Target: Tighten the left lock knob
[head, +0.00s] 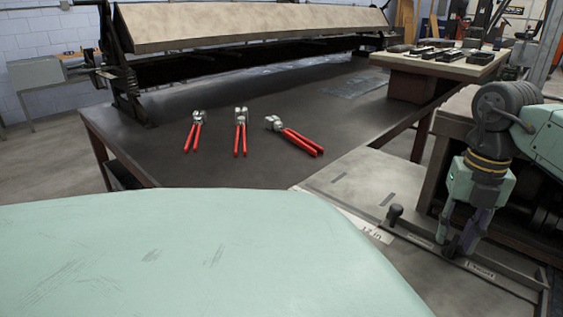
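A small black knob (395,212) stands upright on the grey metal plate (350,180) at the right, near a printed ruler label. My gripper (462,245) points down over the plate's front strip, to the right of this knob and apart from it. Its dark fingers reach close to the strip. Something dark shows by the fingertips, but I cannot tell whether it is a second knob or part of the fingers. Whether the fingers are open or shut on anything is unclear. No knob visibly carries the name left.
Three red-handled tools, including the middle one (240,132), lie on the dark bench (150,150). A long bending machine (250,25) stands behind. A wooden-topped table (410,62) with dark parts is at the back right. The bench's middle is otherwise clear.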

